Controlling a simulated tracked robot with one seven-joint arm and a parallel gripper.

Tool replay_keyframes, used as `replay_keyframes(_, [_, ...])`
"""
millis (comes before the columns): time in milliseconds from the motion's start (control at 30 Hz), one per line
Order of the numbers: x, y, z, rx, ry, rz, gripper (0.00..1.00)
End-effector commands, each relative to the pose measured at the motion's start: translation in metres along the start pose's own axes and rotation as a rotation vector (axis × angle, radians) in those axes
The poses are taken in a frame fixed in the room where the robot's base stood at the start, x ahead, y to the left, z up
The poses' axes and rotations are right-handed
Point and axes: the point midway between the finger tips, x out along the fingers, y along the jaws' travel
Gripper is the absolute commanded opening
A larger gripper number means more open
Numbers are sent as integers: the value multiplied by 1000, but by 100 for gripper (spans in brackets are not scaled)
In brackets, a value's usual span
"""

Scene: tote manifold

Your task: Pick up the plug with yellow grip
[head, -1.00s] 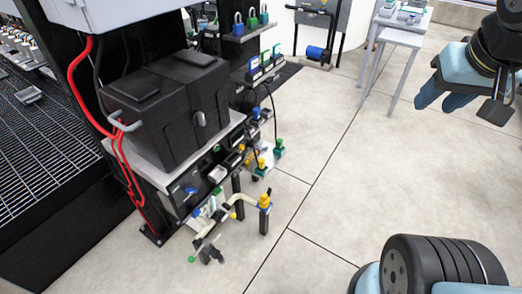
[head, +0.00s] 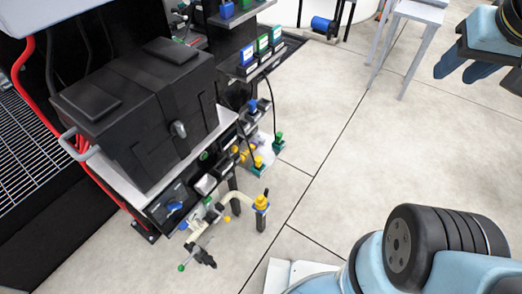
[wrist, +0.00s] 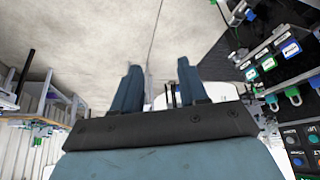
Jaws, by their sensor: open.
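Several small parts with yellow show in the head view at the front of the black bench, and I cannot tell for sure which is the plug. One yellow-topped piece (head: 261,202) stands on a dark post at the end of a cream-coloured pipe. Another yellow-gripped piece (head: 258,162) is low beside a green one, by the bench's right end. My gripper (head: 462,72) is at the upper right of the head view, over open floor and far from these pieces. In the wrist view its two blue fingers (wrist: 160,78) stand apart with nothing between them.
A large black case (head: 140,115) sits on the bench. Red hoses (head: 28,90) run down at the left. Coloured labelled modules (head: 262,48) and a black cable stand at the bench's far end. A white stool (head: 420,12) is at the back. The pale floor (head: 345,150) between is clear.

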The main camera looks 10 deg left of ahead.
Motion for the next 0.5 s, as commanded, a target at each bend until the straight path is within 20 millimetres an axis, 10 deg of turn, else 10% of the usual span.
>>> replay_keyframes(500, [48,-35,-27,69,-240,-147,57])
